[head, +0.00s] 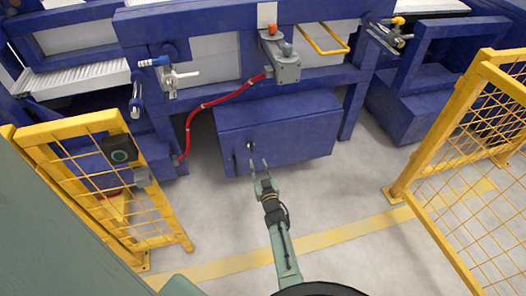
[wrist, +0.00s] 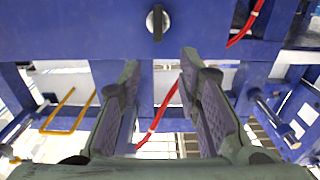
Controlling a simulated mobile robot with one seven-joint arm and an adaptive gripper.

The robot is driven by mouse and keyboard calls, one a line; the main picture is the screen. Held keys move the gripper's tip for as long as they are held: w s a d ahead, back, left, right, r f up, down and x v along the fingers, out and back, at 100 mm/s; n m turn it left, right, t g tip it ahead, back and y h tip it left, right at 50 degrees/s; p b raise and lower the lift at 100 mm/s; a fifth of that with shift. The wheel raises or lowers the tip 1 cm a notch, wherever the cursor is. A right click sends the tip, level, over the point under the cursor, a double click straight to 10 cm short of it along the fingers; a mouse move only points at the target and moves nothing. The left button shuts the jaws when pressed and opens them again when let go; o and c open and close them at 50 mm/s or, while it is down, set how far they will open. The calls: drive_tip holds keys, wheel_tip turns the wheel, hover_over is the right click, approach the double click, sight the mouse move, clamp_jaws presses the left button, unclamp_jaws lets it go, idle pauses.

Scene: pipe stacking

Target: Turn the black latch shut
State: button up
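The black latch (wrist: 157,22) is a small upright black bar on a round silver disc, set in a blue panel at the top middle of the wrist view. In the head view the latch (head: 251,146) is a tiny light-and-dark spot on the front of the blue box (head: 300,135). My gripper (head: 259,162) is just in front of the box and slightly below the latch in the head view. In the wrist view the two fingers of my gripper (wrist: 160,68) are spread apart with nothing between them. They look apart from the latch.
A red hose (head: 215,102) curves above and left of the box. Yellow mesh fences stand at left (head: 95,185) and right (head: 465,165). A yellow handle (head: 322,40) and a grey device (head: 281,60) sit above. The grey floor around my arm is clear.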

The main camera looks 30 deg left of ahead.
sight(253, 147)
drive_tip(key=b+x, duration=0.2)
drive_tip(key=b, duration=0.1)
drive_tip(key=f+b+x, duration=0.1)
drive_tip(key=b+x, duration=0.2)
drive_tip(key=b, duration=0.1)
drive_tip(key=b+x, duration=0.3)
drive_tip(key=b, duration=0.1)
drive_tip(key=shift+w+d+f, duration=0.1)
drive_tip(key=shift+f, duration=0.3)
drive_tip(key=shift+b+x, duration=0.7)
drive_tip(key=shift+x, duration=0.05)
drive_tip(key=shift+w+a+r, duration=0.25)
drive_tip(key=shift+w, duration=0.05)
drive_tip(key=shift+c, duration=0.2)
clamp_jaws()
